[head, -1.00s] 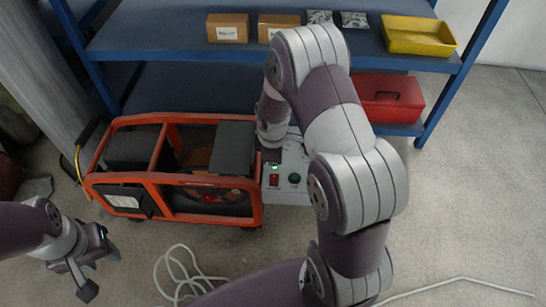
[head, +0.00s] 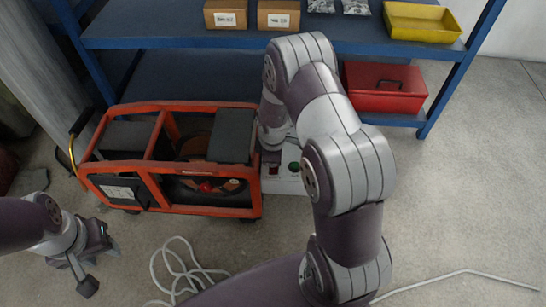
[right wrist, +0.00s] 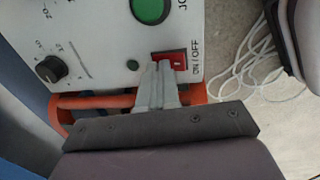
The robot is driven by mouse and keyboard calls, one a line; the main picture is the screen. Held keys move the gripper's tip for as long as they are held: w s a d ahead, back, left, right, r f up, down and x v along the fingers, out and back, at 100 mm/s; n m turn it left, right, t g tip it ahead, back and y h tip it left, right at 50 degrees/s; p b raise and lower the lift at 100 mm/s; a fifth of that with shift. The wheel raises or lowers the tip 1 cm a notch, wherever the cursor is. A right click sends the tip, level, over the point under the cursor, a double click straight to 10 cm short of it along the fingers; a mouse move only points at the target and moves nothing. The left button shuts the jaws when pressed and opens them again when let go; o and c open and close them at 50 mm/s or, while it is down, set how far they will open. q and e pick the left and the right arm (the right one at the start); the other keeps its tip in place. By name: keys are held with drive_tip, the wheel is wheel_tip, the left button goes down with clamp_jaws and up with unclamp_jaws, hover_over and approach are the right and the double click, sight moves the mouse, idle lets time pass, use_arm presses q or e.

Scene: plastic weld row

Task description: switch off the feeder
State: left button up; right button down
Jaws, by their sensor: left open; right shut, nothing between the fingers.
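The feeder's white control box (head: 284,182) stands at the right end of the orange-framed machine (head: 158,174). Its red ON/OFF switch (head: 271,170) shows in front of my right gripper and also in the right wrist view (right wrist: 174,61). My right gripper (right wrist: 158,68) is shut and empty, its tips at the switch's left part, seemingly touching it. A small green lamp (right wrist: 132,65) beside the switch looks dull, not glowing. The big green JOG button (right wrist: 150,8) is near. My left gripper (head: 98,268) is open and empty at the lower left, away from the feeder.
A dial (right wrist: 48,69) sits on the panel. Behind stands a blue shelf (head: 190,83) with cardboard boxes (head: 278,16), a yellow tray (head: 422,24) and a red toolbox (head: 385,88). A white cable (head: 180,270) lies on the floor.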

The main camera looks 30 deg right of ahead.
sight(272, 171)
drive_tip(key=shift+s+f, duration=0.1)
drive_tip(key=shift+f, duration=0.05)
drive_tip(key=shift+s+a, duration=0.45)
drive_tip(key=shift+s, duration=0.25)
drive_tip(key=shift+p, duration=0.35)
wheel_tip(272, 171, up, 5)
drive_tip(key=p, duration=0.4)
drive_tip(key=shift+a+f+p, duration=0.1)
drive_tip(key=shift+a+p, duration=0.05)
drive_tip(key=shift+p, duration=0.2)
wheel_tip(272, 171, up, 9)
drive_tip(key=s+p, duration=0.1)
drive_tip(key=p, duration=0.3)
drive_tip(key=shift+s+a, duration=0.2)
drive_tip(key=shift+a, duration=0.1)
